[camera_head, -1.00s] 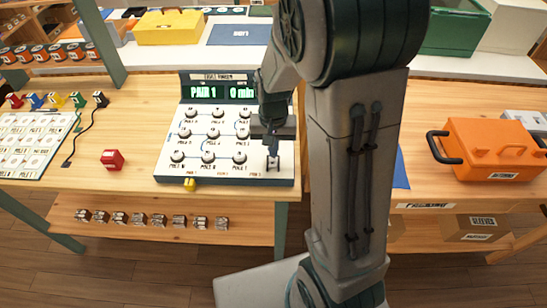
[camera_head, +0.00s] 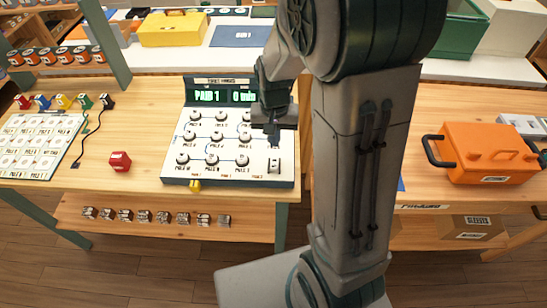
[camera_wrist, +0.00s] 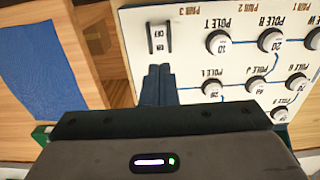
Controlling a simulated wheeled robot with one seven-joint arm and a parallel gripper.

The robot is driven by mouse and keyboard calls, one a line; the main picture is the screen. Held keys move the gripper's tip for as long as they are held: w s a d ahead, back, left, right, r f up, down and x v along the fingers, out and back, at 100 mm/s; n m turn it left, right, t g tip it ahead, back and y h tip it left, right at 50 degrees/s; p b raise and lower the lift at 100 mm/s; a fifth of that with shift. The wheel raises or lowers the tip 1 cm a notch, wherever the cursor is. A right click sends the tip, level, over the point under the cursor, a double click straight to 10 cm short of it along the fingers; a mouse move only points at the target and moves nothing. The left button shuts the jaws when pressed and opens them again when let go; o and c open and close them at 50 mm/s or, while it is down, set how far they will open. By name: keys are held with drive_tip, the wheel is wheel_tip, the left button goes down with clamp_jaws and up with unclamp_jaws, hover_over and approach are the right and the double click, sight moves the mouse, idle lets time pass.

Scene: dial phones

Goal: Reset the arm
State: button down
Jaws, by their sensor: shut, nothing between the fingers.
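In the head view the switch (camera_head: 273,166) lies just below the fingertips. I cannot tell the exact gap between fingers and panel. A dark display (camera_head: 222,96) at the panel's back reads "PAIR 1" and "0 min" in green. My arm hides part of the bench to the right.
An orange toolbox (camera_head: 487,154) stands on the right. Bare wood surrounds the red cube.

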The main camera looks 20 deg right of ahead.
drive_tip(key=s+r+n+t, duration=0.3)
drive_tip(key=s+r, duration=0.9)
drive_tip(key=s, duration=0.2)
drive_tip(key=shift+s+r+n, duration=0.25)
drive_tip(key=shift+s+n, duration=0.05)
